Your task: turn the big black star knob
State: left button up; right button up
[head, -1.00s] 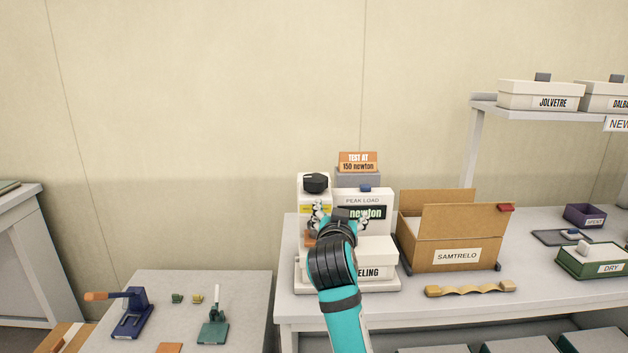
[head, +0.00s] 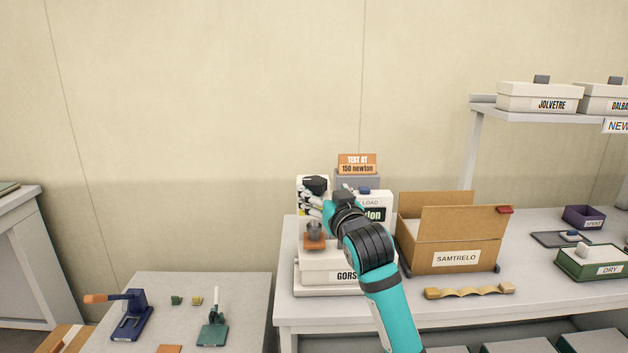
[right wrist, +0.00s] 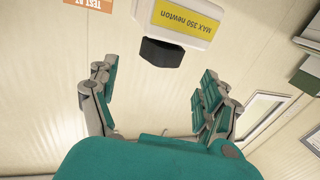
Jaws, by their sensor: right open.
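The big black star knob (head: 316,184) sits at the top of the white test machine's column (head: 303,220). In the right wrist view the knob (right wrist: 165,53) shows as a dark faceted block beside a yellow "MAX 350 newton" label (right wrist: 186,20). My right gripper (head: 311,199) is open and empty, with its fingers close to the knob in the head view. In the right wrist view the knob lies ahead of the gap between the spread fingers (right wrist: 155,85), with none seen touching it. My left gripper is not in view.
The peak load display (head: 376,214) is partly hidden by my right arm. An orange "TEST AT 150 newton" sign (head: 357,164) stands behind. A grey plunger (head: 314,230) and an orange block (head: 314,243) are below the knob. A cardboard SAMTRELO box (head: 458,259) stands to the right.

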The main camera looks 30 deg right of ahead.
aim_at(311, 176)
jog(key=x, duration=0.8)
jog(key=shift+p, duration=0.3)
jog(key=shift+s, duration=0.1)
jog(key=c, duration=1.2)
